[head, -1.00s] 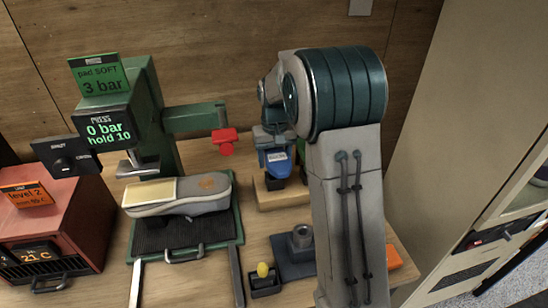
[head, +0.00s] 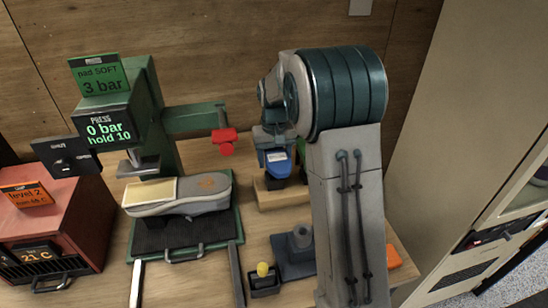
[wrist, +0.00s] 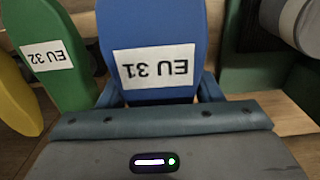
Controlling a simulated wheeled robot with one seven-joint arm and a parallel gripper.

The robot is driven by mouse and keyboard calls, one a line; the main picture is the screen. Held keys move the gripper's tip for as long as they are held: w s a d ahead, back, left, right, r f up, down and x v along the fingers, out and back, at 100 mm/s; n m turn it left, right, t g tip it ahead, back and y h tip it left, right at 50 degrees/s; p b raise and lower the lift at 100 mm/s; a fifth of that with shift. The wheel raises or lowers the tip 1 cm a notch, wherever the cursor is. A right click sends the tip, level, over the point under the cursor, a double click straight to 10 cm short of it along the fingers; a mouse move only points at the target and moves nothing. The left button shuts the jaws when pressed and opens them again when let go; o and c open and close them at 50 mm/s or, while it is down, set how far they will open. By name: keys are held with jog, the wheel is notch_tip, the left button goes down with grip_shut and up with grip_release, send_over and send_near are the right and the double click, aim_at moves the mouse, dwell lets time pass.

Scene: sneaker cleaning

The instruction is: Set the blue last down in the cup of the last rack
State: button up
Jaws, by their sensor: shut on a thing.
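The blue last (head: 277,161) hangs upright below my gripper (head: 274,136) in the head view. In the wrist view the blue last (wrist: 152,40) carries an upside-down "EU 31" label, with my gripper's fingers (wrist: 160,92) shut on both sides of it. The wooden last rack (head: 283,197) is directly below it in the head view. A dark cup (head: 276,183) shows under the last's lower end; I cannot tell whether the last touches it. A green last (wrist: 58,55) marked "EU 32" stands left of the blue one in the wrist view, with a yellow last (wrist: 14,95) beyond.
The green press (head: 155,110) with a grey shoe (head: 195,194) on its bed stands left of the rack. Its red knob (head: 224,136) is near my gripper. A dark post block (head: 297,262) and a small tray (head: 265,287) with a yellow item are in front.

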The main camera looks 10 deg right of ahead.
jog(key=shift+f+b, duration=1.55)
jog(key=shift+f, duration=0.8)
jog(key=o, duration=1)
jog(key=shift+r, duration=0.15)
notch_tip(320, 180, up, 13)
jog(key=shift+r, duration=0.35)
jog(key=shift+s, duration=0.15)
jog(key=s+f+t, duration=0.1)
jog(key=s, duration=0.8)
jog(key=s+f+t, duration=0.1)
jog(key=s+f, duration=0.1)
jog(key=s, duration=0.7)
jog(key=s+f+t, duration=0.1)
jog(key=s+f, duration=0.1)
jog(key=s, duration=0.7)
jog(key=shift+s, duration=0.1)
